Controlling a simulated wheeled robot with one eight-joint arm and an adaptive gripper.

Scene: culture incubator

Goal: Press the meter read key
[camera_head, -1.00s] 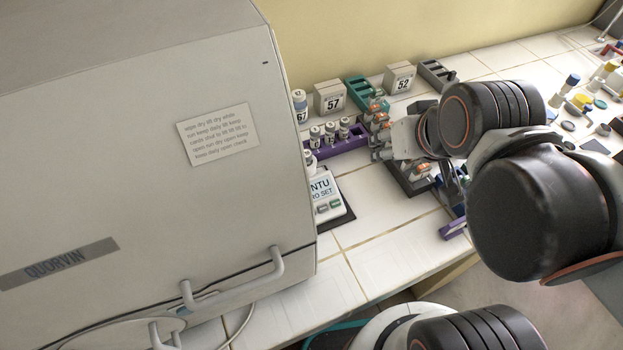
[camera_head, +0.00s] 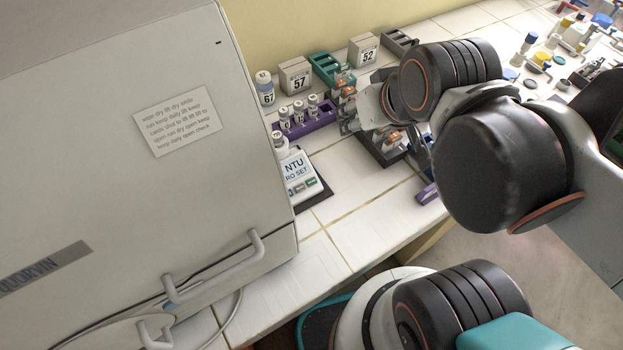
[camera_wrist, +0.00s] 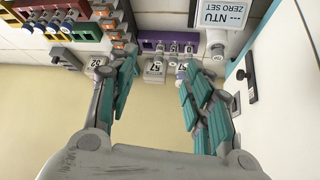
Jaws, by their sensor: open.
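The white meter (camera_head: 290,166) stands on a dark mat on the tiled bench, just right of the big grey incubator. Its display reads NTU and part of "ZERO SET". Below it are a greyish key (camera_head: 298,189) and a green key (camera_head: 311,183); their labels are too small to read. In the wrist view the meter (camera_wrist: 222,12) shows upside down at the top right, its keys out of frame. My gripper (camera_wrist: 157,64) is open and empty, its teal-padded fingers apart, with the meter beyond and right of them. In the head view my arm mostly hides the gripper.
The incubator (camera_head: 120,190) with its protruding handle (camera_head: 215,275) fills the left. A purple rack (camera_head: 318,117) with vials, number blocks 57 (camera_head: 296,76) and 52 (camera_head: 363,50), and a teal rack (camera_head: 328,70) stand behind. Bare tiles (camera_head: 365,215) lie in front of the meter.

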